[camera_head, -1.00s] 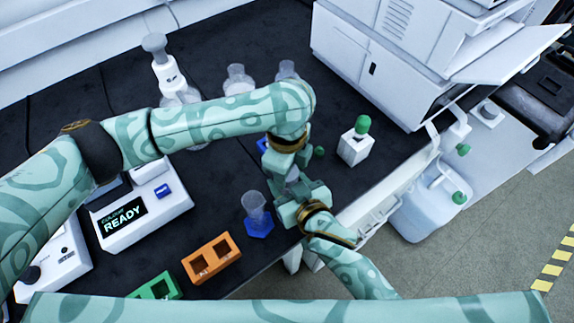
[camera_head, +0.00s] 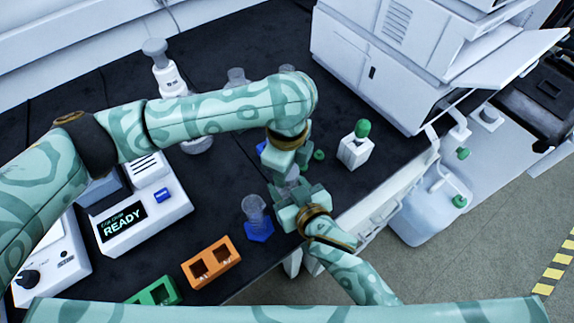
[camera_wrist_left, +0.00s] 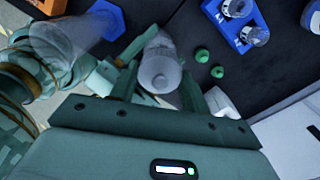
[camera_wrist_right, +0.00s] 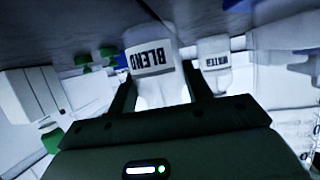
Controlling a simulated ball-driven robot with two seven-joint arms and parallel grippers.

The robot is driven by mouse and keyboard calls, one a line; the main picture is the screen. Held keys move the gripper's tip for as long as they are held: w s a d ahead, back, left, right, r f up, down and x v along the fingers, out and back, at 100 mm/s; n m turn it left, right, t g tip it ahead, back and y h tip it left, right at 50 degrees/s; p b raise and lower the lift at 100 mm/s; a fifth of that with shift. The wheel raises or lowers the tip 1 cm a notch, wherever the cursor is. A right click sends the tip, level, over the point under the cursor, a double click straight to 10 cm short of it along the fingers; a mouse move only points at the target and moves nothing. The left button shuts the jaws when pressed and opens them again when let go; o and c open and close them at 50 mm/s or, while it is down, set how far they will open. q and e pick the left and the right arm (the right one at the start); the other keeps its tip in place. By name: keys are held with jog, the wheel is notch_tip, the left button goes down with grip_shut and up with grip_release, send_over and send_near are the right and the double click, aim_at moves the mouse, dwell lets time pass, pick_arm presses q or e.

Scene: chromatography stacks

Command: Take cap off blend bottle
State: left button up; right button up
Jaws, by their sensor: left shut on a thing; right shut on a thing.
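The blend bottle (camera_wrist_right: 150,55) shows in the right wrist view, with its BLEND label upside down, between the fingers of my right gripper (camera_wrist_right: 160,95). In the head view my right gripper (camera_head: 297,208) is shut on the bottle body, near the table's front edge. My left gripper (camera_head: 285,167) is just above it. In the left wrist view the round pale cap (camera_wrist_left: 160,80) lies between the fingers of my left gripper (camera_wrist_left: 158,90), which is shut on it. The bottle is mostly hidden in the head view. I cannot tell whether cap and neck are apart.
A clear vessel on a blue base (camera_head: 258,228) stands left of the grippers. An orange rack (camera_head: 211,263) and green rack (camera_head: 155,291) are at the front. A blue vial rack (camera_wrist_left: 255,22) and green caps (camera_wrist_left: 202,55) lie nearby.

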pick_arm(q)
jog(key=shift+r, duration=2)
pick_arm(e)
jog(key=o, duration=1.4)
jog(key=shift+o, duration=0.2)
jog(key=shift+s, duration=0.1)
pick_arm(q)
notch_tip(320, 180, up, 4)
jog(key=p, duration=0.3)
jog(key=shift+s+r, duration=0.1)
jog(key=shift+r, duration=0.05)
pick_arm(e)
jog(key=v, duration=1.1)
jog(key=shift+s+d+r, duration=0.15)
jog(key=shift+s+d, duration=0.1)
jog(key=shift+s, duration=0.05)
